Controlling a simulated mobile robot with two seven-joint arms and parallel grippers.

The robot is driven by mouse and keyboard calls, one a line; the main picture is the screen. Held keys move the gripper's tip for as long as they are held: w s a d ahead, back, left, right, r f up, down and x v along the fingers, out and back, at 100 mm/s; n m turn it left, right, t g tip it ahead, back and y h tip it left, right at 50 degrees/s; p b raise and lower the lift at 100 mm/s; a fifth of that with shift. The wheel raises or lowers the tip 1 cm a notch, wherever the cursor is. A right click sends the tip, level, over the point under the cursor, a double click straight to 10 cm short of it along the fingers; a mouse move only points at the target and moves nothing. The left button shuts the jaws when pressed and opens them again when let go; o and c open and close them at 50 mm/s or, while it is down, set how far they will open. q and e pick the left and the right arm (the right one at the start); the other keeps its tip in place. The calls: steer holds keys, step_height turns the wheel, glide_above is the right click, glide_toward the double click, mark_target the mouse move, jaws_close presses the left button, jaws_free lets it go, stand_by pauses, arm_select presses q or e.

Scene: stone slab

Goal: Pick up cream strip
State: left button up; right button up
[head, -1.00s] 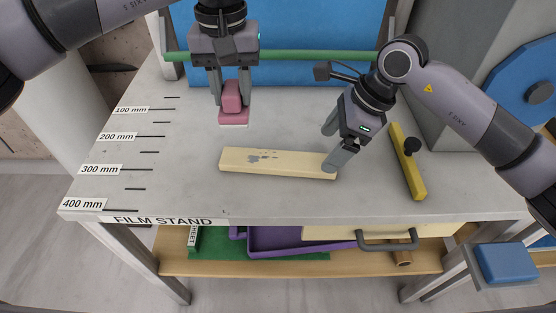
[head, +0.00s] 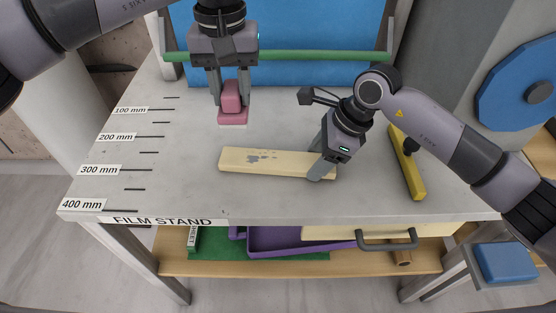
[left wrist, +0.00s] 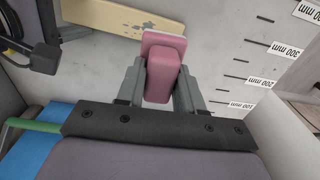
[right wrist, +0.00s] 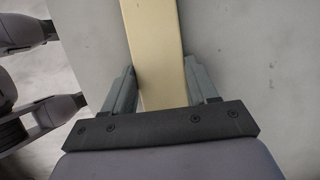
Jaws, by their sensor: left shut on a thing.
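The cream strip (head: 270,162) lies flat on the grey stone slab, with worn grey patches on its face. My right gripper (head: 322,165) is at the strip's right end, pointing down. In the right wrist view, the strip (right wrist: 154,40) runs between the two open fingers (right wrist: 160,85), one along each long edge. The finger tips are very close to the edges; contact is not clear. My left gripper (head: 231,95) is shut on a pink block (head: 232,115) with a wider foot, behind the strip. The left wrist view also shows this block (left wrist: 163,70) between the fingers.
A yellow bar (head: 411,175) with a black knob lies right of my right gripper. A green rail (head: 300,56) crosses the back before a blue panel (head: 290,20). A purple tray (head: 290,240) sits below the slab's front edge. The slab's left front is clear.

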steer(key=shift+s+r, duration=0.15)
steer(key=shift+r, duration=0.8)
steer(key=shift+s+r, duration=0.1)
steer(key=shift+r, duration=0.8)
steer(key=s, duration=1.7)
steer(key=shift+w+f, duration=0.45)
steer(key=shift+w, duration=2.3)
steer(key=shift+w+f, duration=0.5)
steer(key=shift+w, duration=2.25)
steer(key=shift+w+f, duration=0.45)
steer(key=shift+w, duration=2.3)
steer(key=shift+f, duration=0.5)
steer(key=o, duration=1.6)
steer(key=shift+s+f, duration=0.1)
steer(key=c, duration=1.6)
steer(key=o, duration=1.6)
